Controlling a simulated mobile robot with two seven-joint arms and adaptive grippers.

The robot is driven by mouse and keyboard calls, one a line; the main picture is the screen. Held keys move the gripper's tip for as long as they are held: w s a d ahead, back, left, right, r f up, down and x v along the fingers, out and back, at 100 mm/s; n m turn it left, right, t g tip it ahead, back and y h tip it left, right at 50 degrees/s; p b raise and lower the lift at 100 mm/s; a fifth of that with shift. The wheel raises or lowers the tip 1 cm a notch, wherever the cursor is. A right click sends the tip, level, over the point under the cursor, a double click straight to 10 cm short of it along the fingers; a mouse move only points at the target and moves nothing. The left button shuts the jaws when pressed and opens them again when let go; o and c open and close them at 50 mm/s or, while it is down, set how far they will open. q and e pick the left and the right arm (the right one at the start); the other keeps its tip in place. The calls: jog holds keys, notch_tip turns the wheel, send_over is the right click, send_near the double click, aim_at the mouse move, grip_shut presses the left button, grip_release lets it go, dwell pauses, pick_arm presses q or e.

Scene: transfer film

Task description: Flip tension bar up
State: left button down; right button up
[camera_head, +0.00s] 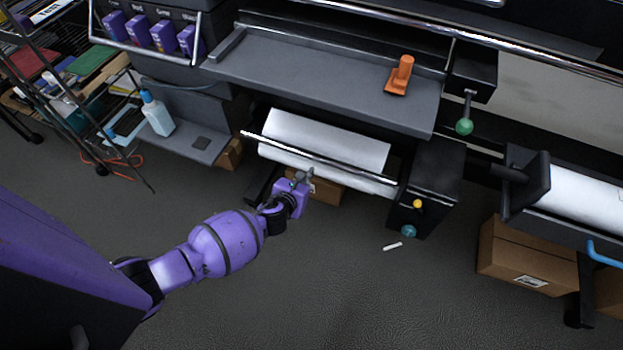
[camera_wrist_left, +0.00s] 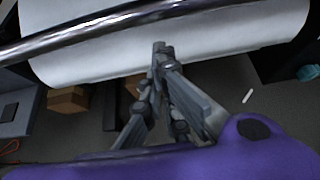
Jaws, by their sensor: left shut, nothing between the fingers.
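The tension bar (camera_head: 318,158) is a shiny metal rod that runs across the front of the white film roll (camera_head: 350,137), below the printer's grey shelf. My left gripper (camera_head: 302,175) is shut and empty, just below the bar near its middle. In the left wrist view the gripper's fingertips (camera_wrist_left: 161,48) are together in front of the white roll, and the bar (camera_wrist_left: 110,20) passes above them. A gap seems to lie between fingers and bar, but I cannot tell how deep it is. My right gripper is not in view.
A black end housing (camera_head: 430,185) with yellow and teal knobs stands right of the roll. An orange tool (camera_head: 400,75) sits on the grey shelf (camera_head: 320,85). Cardboard boxes (camera_head: 515,258) lie below the machines. A small white piece (camera_head: 393,246) lies on the otherwise open floor.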

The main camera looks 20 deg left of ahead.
pick_arm(q)
jog(key=w+r+p+v, duration=0.1)
jog(key=p+v, duration=0.2)
jog(key=v, duration=0.6)
jog(key=shift+s+r+p, duration=0.25)
jog(key=shift+r+p, duration=0.1)
jog(key=shift+r, duration=0.05)
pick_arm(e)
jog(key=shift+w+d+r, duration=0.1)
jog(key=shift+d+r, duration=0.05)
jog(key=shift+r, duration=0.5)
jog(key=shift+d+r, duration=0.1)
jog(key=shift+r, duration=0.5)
pick_arm(q)
jog(key=shift+d, duration=0.1)
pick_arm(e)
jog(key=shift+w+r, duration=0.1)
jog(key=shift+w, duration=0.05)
